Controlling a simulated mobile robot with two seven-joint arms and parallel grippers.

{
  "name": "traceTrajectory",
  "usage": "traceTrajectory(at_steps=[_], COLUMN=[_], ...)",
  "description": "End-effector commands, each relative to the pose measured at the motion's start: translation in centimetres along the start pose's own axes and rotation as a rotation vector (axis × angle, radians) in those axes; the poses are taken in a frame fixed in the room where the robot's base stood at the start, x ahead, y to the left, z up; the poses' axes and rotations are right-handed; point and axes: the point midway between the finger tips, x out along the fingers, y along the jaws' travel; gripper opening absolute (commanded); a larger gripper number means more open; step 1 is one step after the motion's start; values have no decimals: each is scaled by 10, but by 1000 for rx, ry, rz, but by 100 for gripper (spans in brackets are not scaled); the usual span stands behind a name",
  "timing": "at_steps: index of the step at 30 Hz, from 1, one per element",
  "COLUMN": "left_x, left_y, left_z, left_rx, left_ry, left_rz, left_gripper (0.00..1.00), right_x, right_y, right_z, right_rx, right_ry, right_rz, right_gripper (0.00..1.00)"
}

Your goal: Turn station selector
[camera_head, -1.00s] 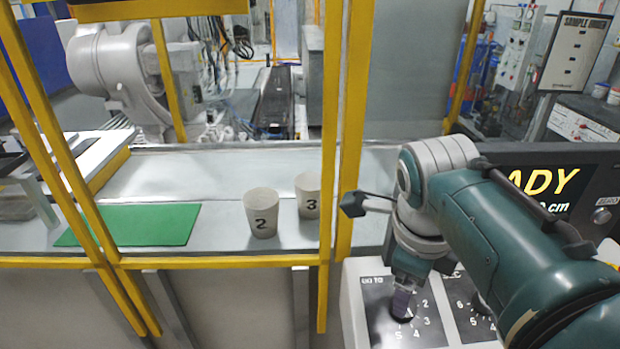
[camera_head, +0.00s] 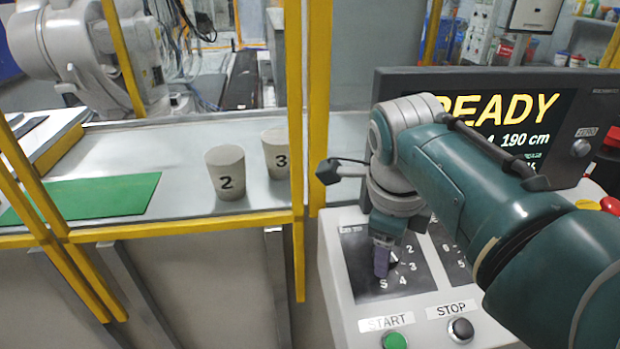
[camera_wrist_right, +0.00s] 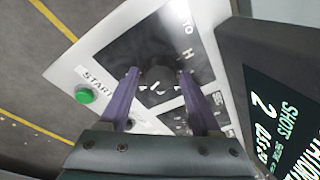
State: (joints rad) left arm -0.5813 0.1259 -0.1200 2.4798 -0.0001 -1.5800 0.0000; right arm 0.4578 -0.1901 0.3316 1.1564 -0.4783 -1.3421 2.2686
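The station selector is a dark round knob (camera_wrist_right: 160,78) on the black GO TO dial plate (camera_head: 365,285), with numbers printed around it. My right gripper (camera_head: 382,262) reaches down to this knob at the end of the teal arm. In the right wrist view its two purple fingers (camera_wrist_right: 160,82) stand apart, one on each side of the knob. Whether they touch it is hard to tell. In the head view the fingers and wrist hide most of the knob, so its pointer setting cannot be read. My left gripper is not in view.
A second dial plate (camera_head: 452,250) is beside the first, partly behind my arm. A green START button (camera_head: 396,341) and a dark STOP button (camera_head: 461,330) sit at the panel's front. The READY display (camera_head: 545,110) rises behind. A yellow post (camera_head: 294,150) stands left of the console.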

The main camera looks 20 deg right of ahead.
Motion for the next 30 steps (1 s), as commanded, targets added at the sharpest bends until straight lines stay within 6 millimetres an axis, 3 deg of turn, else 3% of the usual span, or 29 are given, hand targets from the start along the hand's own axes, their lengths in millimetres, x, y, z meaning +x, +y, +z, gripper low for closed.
traceTrajectory(at_steps=[2, 16, 30], left_x=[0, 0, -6], left_y=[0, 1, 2], left_z=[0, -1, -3], left_rx=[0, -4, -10], left_ry=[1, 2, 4], left_rz=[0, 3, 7], left_gripper=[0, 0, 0], right_x=[0, 0, -1], right_y=[0, 0, 0], right_z=[0, 0, 0], right_rx=[0, 0, -82], right_ry=[0, 0, -4], right_rz=[0, 1, -12], right_gripper=[55, 2, 0])
